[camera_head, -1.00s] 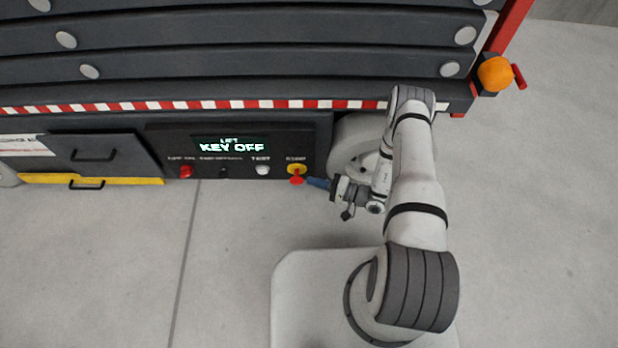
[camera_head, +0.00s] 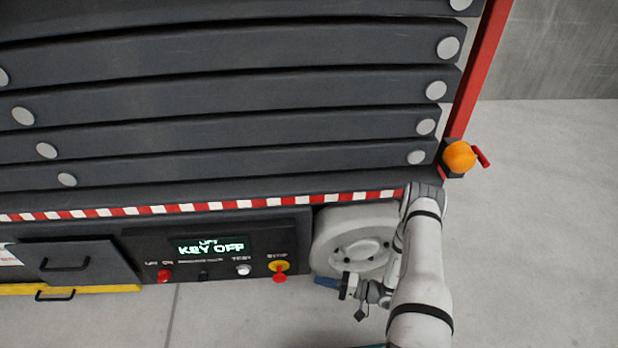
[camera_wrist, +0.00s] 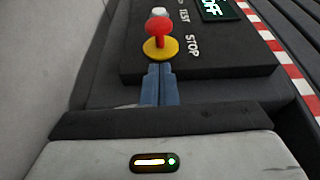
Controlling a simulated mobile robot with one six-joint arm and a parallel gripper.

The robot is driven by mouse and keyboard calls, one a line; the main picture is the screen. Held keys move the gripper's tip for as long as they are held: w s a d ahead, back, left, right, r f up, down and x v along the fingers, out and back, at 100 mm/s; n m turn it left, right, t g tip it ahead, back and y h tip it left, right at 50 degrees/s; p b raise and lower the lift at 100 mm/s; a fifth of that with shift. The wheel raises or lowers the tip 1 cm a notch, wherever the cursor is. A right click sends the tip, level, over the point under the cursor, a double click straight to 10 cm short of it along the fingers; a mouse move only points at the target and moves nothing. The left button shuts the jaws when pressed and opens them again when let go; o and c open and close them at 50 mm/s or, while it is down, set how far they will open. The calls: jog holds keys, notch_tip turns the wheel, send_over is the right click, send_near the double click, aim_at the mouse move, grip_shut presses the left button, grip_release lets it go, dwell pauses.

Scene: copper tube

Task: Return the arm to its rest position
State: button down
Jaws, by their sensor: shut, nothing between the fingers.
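My gripper (camera_head: 318,281) is in the lower right of the head view, in front of the grey wheel and to the right of the red stop button (camera_head: 280,268). Its blue fingers (camera_wrist: 161,82) are together and empty in the wrist view. The red button on its yellow base also shows in the wrist view (camera_wrist: 159,28), just beyond the fingertips in the picture. I cannot tell the exact gap between them. My arm is bent over to the right of the panel.
The lift's control panel (camera_head: 215,252) reads KEY OFF and carries a red button (camera_head: 164,276) and a white button (camera_head: 243,270). A grey wheel (camera_head: 350,240) is close to my arm. An orange beacon (camera_head: 459,156) stands at the lift's corner. Open floor (camera_head: 540,230) lies at right.

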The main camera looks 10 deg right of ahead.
notch_tip(320, 180, up, 41)
jog(key=a+n+g+h+p, duration=0.1)
jog(key=n+g+h+p, duration=0.45)
jog(key=g+p, duration=0.65)
jog(key=s+d+r+t+h+p, duration=0.2)
jog(key=s+r+p, duration=0.3)
jog(key=r, duration=0.7)
jog(key=s+d+r+m+t+h+p, duration=0.1)
jog(key=s+r+h+p, duration=0.4)
jog(key=r, duration=0.8)
jog(key=s+d+r+t+h+p, duration=0.3)
jog(key=s+r+t+h+p, duration=0.1)
jog(key=r+p, duration=0.6)
notch_tip(320, 180, up, 3)
jog(key=shift+s+d+t, duration=0.15)
jog(key=shift+s+t, duration=0.25)
jog(key=shift+t, duration=0.3)
jog(key=shift+m+h, duration=0.25)
